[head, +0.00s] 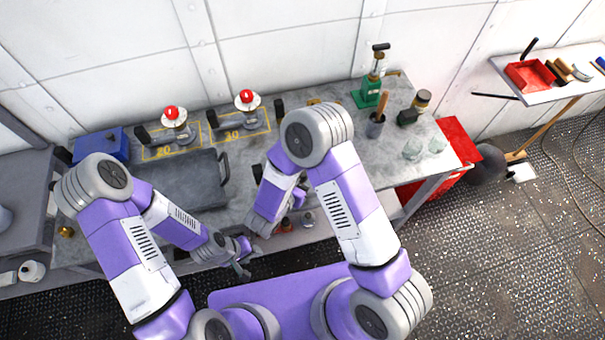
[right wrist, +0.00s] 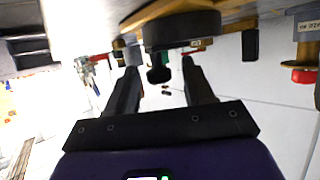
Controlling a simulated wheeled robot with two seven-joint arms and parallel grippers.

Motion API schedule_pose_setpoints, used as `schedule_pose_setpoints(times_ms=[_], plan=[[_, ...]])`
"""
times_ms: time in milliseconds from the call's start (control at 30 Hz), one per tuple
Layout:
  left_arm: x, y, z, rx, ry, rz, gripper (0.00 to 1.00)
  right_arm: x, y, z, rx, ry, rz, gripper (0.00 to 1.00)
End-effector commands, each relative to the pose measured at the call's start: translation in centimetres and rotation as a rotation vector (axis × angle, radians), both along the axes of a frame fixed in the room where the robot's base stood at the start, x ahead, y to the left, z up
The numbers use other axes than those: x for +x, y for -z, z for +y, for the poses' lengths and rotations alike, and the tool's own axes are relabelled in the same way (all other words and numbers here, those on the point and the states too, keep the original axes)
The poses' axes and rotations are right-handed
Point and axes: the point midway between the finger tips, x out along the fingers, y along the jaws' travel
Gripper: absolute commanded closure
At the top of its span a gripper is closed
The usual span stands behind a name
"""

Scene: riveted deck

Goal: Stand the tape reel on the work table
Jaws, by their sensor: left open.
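The work table (head: 398,158) is the long grey top along the wall. I cannot clearly pick out the tape reel. A white roll (head: 32,270) lies at the lower left. In the right wrist view a dark round disc (right wrist: 182,30) is beyond the fingertips, with a dark knob (right wrist: 158,74) near it; I cannot tell what these are. My left gripper (head: 242,266) is open and empty at the table's front edge. My right gripper (right wrist: 160,72) has its fingers apart, with nothing clearly held; my own arm mostly hides it in the head view.
Two red-topped devices (head: 172,113) stand at the back in yellow-marked areas. A dark grey tray (head: 185,183) and a blue box (head: 100,143) are on the left.

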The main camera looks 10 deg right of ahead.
Motion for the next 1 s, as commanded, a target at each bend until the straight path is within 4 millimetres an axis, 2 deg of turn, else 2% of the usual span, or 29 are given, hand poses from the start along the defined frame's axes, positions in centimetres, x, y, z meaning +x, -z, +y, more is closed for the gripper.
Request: schedule_pose_setpoints(times_ms=[167,267,700,1000], plan=[[0.0,-0.1,0.0,0.0,0.0,0.0,0.57,0.0,-0.2,0.0,0.001,0.0,-0.001,0.48],[0.0,-0.1,0.0,0.0,0.0,0.0,0.57,-0.6,-0.5,0.7,0.001,-0.003,-0.001,0.48],[0.0,-0.6,0.0,0.0,0.0,0.0,0.57,-6.5,-3.8,6.2,-0.001,-0.005,-0.001,0.48],[0.0,-0.7,0.0,0.0,0.0,0.0,0.57,-8.1,-4.7,7.6,0.0,-0.001,0.0,0.48]])
